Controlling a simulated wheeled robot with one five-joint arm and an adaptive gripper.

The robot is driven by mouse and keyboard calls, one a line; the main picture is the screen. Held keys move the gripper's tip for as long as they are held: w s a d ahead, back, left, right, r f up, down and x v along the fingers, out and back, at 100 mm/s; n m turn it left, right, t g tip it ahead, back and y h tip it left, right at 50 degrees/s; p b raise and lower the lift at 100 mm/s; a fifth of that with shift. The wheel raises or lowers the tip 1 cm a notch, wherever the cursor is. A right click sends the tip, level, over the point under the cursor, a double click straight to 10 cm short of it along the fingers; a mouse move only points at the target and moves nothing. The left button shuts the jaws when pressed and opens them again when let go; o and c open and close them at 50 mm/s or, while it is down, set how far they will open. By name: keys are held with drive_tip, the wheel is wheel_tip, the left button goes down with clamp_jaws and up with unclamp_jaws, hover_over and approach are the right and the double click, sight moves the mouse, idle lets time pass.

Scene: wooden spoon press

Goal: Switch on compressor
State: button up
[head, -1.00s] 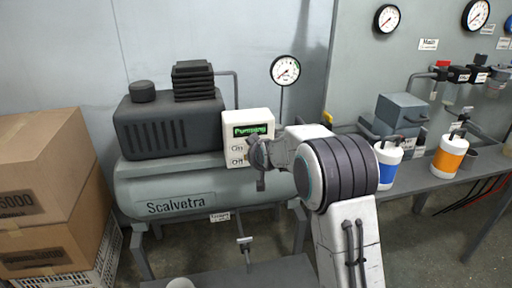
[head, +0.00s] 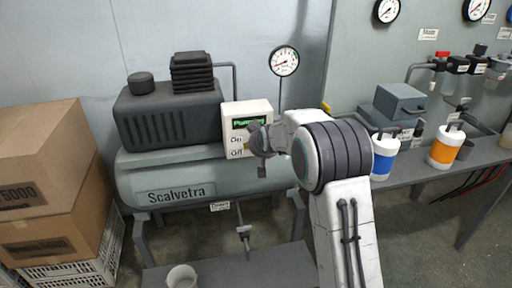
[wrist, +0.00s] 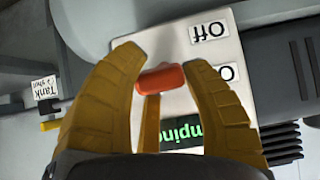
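The compressor (head: 178,188), a grey tank marked Scalvetra with a dark motor block (head: 168,115), stands at the left centre. Its white control panel (head: 258,107) has a lit green display reading about "Pumping" and On and Off labels. My gripper (head: 262,155) is at the panel's lower right side. In the wrist view the panel (wrist: 185,50) appears upside down. The yellow fingers of my gripper (wrist: 165,68) are apart, on either side of an orange-red piece (wrist: 160,78) beside the labels. Whether they touch it is unclear.
A pressure gauge (head: 285,61) rises behind the panel. A drain valve (head: 243,232) hangs under the tank. Cardboard boxes (head: 45,160) stand at left. A bench (head: 440,165) with blue and orange bottles is at right. A white cup (head: 182,277) sits low in front.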

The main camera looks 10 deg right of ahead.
drive_tip(key=o, duration=0.5)
drive_tip(key=shift+s+a, duration=0.1)
drive_tip(key=v, duration=1.2)
drive_tip(key=s+r+g+p, duration=0.2)
drive_tip(key=s+r+p, duration=0.3)
drive_tip(key=s, duration=0.7)
drive_tip(key=s+r+g+p, duration=0.2)
drive_tip(key=s+r+p, duration=0.3)
drive_tip(key=s+p, duration=0.3)
drive_tip(key=s+r+g+p, duration=0.2)
drive_tip(key=s+r+p, duration=0.3)
drive_tip(key=s, duration=1.1)
drive_tip(key=p, duration=0.2)
drive_tip(key=shift+g+p, duration=0.3)
drive_tip(key=shift+g, duration=0.1)
